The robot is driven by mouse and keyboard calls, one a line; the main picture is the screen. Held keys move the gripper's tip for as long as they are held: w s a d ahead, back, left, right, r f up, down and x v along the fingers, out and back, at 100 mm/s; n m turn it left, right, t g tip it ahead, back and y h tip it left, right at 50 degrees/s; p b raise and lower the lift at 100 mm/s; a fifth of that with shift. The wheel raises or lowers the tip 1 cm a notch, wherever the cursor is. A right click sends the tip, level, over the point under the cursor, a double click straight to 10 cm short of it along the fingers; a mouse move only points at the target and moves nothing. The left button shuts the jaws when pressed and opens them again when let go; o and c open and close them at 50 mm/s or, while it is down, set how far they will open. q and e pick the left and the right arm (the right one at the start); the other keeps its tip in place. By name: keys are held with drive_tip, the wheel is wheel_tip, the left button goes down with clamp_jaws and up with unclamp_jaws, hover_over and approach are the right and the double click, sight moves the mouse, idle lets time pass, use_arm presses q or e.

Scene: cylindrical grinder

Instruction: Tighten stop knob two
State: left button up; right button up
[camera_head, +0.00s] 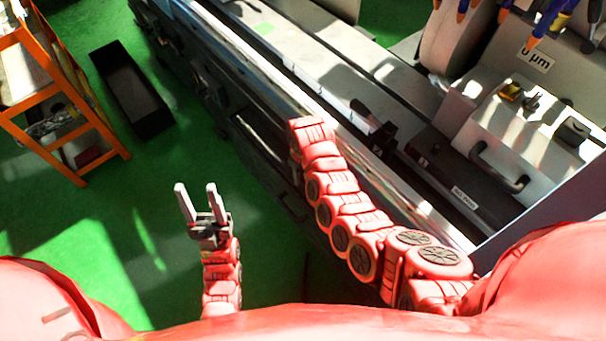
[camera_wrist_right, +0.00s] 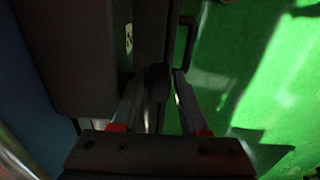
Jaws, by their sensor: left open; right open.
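In the right wrist view, my right gripper (camera_wrist_right: 159,76) is open, with one finger on each side of a dark rounded knob (camera_wrist_right: 158,88). The knob looks like a stop knob, but no label on it shows. I cannot tell whether either finger touches it. In the head view, my right arm reaches up to the front side of the grinder (camera_head: 330,75); its gripper and the knob are hidden there. My left gripper (camera_head: 196,188) is open and empty over the green floor, apart from the machine.
An orange shelf rack (camera_head: 92,125) and a black open bin (camera_head: 131,90) stand at the left. A grey housing with a handle (camera_head: 497,165) is at the right on the machine. In the wrist view, a dark bar handle (camera_wrist_right: 187,38) lies close by. Green floor is clear at lower left.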

clamp_jaws()
